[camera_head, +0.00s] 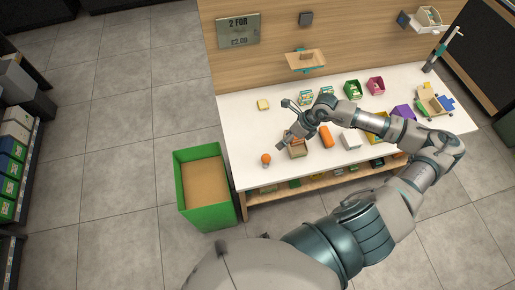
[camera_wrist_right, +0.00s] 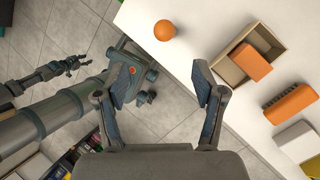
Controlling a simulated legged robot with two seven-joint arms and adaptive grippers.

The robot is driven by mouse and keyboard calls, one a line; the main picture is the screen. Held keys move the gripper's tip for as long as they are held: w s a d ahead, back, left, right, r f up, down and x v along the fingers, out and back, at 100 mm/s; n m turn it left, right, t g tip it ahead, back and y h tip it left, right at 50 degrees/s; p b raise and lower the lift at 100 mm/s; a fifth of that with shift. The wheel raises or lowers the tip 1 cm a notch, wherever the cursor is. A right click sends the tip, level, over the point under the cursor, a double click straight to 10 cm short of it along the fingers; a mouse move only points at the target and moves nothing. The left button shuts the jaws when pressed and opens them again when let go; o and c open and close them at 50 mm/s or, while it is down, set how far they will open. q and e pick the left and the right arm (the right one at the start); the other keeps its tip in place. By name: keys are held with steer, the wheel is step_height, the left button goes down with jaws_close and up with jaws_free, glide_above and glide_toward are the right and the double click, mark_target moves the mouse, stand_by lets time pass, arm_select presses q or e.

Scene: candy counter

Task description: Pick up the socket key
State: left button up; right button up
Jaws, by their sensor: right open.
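I cannot make out a socket key in either view. My right gripper (camera_head: 289,121) is over the left part of the white counter (camera_head: 240,140) in the head view. In the right wrist view its two fingers (camera_wrist_right: 160,85) are spread wide with nothing between them. They show above the counter's edge and the floor, with an orange ball (camera_wrist_right: 164,30) beyond them. My left gripper (camera_wrist_right: 72,64) appears small at the left of the wrist view, over the floor. Its opening is unclear there, and it is not seen in the head view.
A green bin (camera_head: 205,212) stands on the floor left of the counter. Small cartons (camera_head: 352,89) sit farther back.

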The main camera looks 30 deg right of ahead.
steer(key=p, duration=0.2)
glide_toward(267, 156)
step_height(267, 156, down, 3)
steer(key=a+f, duration=0.1)
steer(key=w+a+f, duration=0.1)
steer(key=shift+w+a+f, duration=0.15)
steer(key=shift+w+f, duration=0.15)
steer(key=shift+f, duration=0.1)
steer(key=shift+a+f, duration=0.2)
steer(key=shift+a, duration=0.15)
steer(key=p+x, duration=0.1)
steer(key=x, duration=0.3)
steer(key=shift+d+f, duration=0.1)
steer(key=shift+f, duration=0.15)
steer(key=shift+d+f, duration=0.25)
steer(key=shift+f, duration=0.05)
steer(key=shift+d, duration=0.15)
steer(key=c, duration=0.3)
steer(key=shift+a+r, duration=0.1)
steer(key=shift+a, duration=0.3)
jaws_close()
arm_select(q)
steer(key=r, duration=0.3)
steer(key=shift+d+r, duration=0.2)
steer(key=shift+r, duration=0.05)
arm_select(e)
steer(key=shift+a, duration=0.1)
steer(key=shift+r, duration=0.1)
